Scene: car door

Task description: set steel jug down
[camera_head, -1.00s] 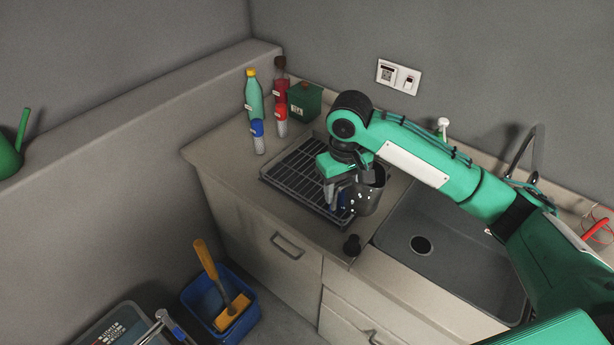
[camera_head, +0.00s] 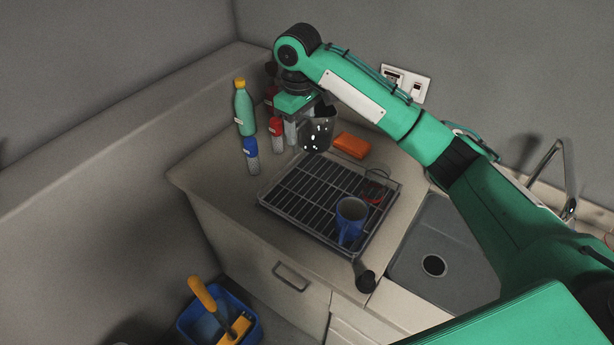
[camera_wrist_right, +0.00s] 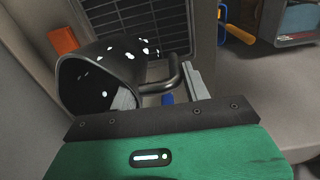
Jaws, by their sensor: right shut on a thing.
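The steel jug (camera_head: 317,136) looks dark with bright white specks. It is in the air or just over the back of the counter (camera_head: 214,172), behind the dish rack; I cannot tell whether it touches. My right gripper (camera_head: 291,130) is shut on the jug's handle, with the jug on its right side. In the right wrist view the jug (camera_wrist_right: 100,75) lies across the upper left, its open mouth to the left, and its handle runs to the finger of the gripper (camera_wrist_right: 188,86). My left gripper is out of view.
The dish rack (camera_head: 290,205) holds a blue mug (camera_head: 351,217). An orange block (camera_head: 352,145) lies behind the rack. A green bottle (camera_head: 244,112), a blue-capped bottle (camera_head: 251,155) and a red-capped bottle (camera_head: 276,127) stand close left of the gripper. The sink (camera_head: 425,240) is right.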

